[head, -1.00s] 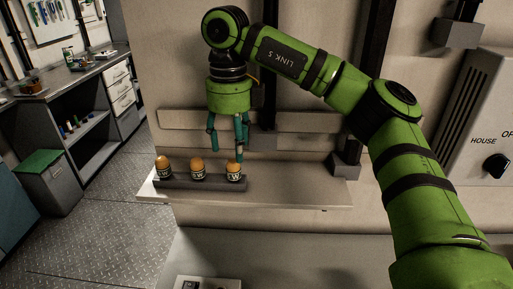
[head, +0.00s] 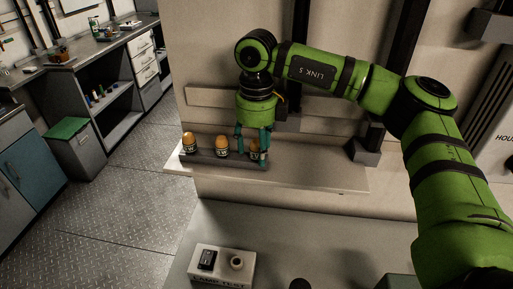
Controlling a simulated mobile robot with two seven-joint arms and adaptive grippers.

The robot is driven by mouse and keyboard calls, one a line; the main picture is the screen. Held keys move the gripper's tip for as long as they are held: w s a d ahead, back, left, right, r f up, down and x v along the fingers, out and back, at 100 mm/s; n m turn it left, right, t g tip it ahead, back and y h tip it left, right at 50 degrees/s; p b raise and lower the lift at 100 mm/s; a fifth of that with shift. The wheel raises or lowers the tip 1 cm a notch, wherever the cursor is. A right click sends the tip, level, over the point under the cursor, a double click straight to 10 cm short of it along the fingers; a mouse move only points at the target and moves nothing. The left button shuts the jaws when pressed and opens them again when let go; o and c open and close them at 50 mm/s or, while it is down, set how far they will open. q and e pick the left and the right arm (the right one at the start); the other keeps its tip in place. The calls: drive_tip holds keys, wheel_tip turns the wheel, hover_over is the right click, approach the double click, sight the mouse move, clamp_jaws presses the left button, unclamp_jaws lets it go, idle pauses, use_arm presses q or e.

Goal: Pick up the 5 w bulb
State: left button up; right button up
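Three orange-topped bulbs with dark, lettered bands stand in a row in a dark holder (head: 226,161) on a pale shelf: a left bulb (head: 190,143), a middle bulb (head: 222,147) and a right bulb (head: 254,150). Their wattage figures are too small to read. My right gripper (head: 252,152) points down over the right bulb, with its teal fingers spread to either side of it. A gap shows between the left finger and the bulb. The near finger partly hides the bulb. My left gripper is out of view.
A lamp test box (head: 222,265) with a switch and a round socket sits on the grey surface at the front. The pale shelf (head: 310,178) is clear to the right of the holder. A dark bracket (head: 364,150) stands at the back right. Cabinets and a bin (head: 75,147) are at left.

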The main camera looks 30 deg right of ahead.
drive_tip(key=c, duration=0.9)
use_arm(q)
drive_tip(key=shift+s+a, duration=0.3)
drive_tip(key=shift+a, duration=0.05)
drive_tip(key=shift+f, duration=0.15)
use_arm(e)
drive_tip(key=shift+r, duration=0.15)
